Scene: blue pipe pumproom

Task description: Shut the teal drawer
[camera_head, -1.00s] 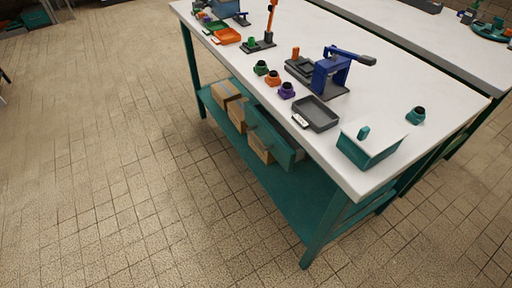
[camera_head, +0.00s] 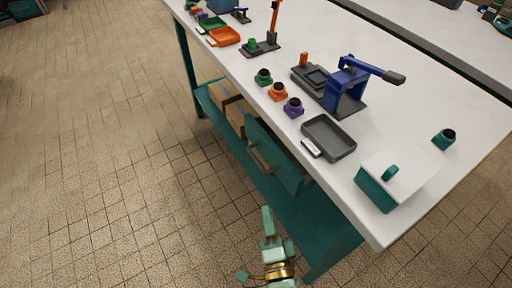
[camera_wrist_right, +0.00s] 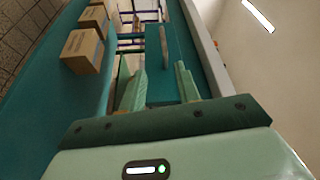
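The teal drawer (camera_head: 285,165) hangs under the white tabletop and stands out past its front edge, so it is open. Its front carries a handle (camera_head: 261,158). My right gripper (camera_head: 272,232) is low in front of the bench, below and apart from the drawer. In the right wrist view its two pale fingers (camera_wrist_right: 153,68) are spread with nothing between them. The drawer (camera_wrist_right: 157,62) shows beyond the fingers there. My left gripper is not in view.
The bench (camera_head: 376,225) has a teal lower shelf with cardboard boxes (camera_head: 236,117). On top are a grey tray (camera_head: 330,138), a teal-and-white box (camera_head: 392,185) and a blue press (camera_head: 345,85). The tiled floor left of the bench is clear.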

